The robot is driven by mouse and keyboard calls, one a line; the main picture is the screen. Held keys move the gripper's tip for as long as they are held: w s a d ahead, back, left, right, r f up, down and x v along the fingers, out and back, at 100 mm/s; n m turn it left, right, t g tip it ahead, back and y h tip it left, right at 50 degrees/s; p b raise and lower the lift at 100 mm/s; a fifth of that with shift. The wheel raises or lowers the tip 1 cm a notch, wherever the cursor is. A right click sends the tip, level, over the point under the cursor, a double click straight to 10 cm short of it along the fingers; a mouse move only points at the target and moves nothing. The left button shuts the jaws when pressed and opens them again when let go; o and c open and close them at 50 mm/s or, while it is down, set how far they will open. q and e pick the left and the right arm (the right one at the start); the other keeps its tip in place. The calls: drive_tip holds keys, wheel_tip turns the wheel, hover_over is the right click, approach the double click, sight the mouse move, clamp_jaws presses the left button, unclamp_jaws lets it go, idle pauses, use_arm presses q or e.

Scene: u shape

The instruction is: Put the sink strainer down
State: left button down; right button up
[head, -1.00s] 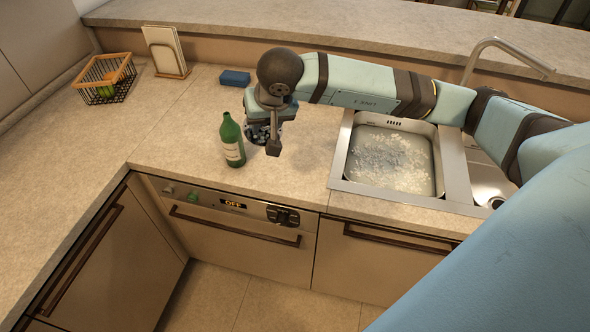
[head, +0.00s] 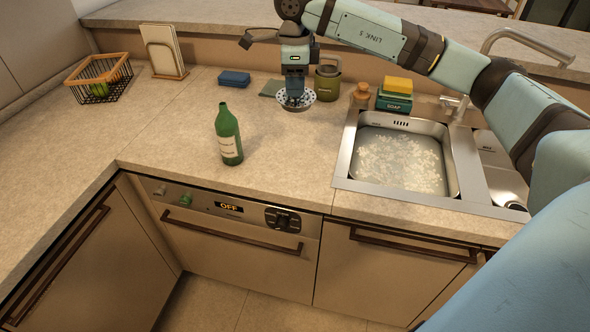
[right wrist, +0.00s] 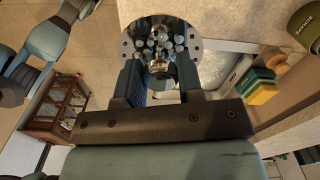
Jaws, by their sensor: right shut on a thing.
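The sink strainer (head: 295,99) is a round, perforated metal disc. My right gripper (head: 294,82) points down over the back of the counter and is shut on the strainer's central knob. In the right wrist view the strainer (right wrist: 129,47) shows just beyond the fingertips (right wrist: 160,68). It hangs level, low over the countertop; I cannot tell whether it touches. My left gripper is not in view.
A green bottle (head: 229,137) stands front left of the strainer. The water-filled sink (head: 345,165) is right. Counter in front is clear.

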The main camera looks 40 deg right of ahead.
wheel_tip(320, 180, down, 20)
drive_tip(key=shift+r+p, duration=0.1)
drive_tip(key=shift+p, duration=0.35)
drive_tip(key=o, duration=0.9)
drive_tip(key=shift+o, duration=0.2)
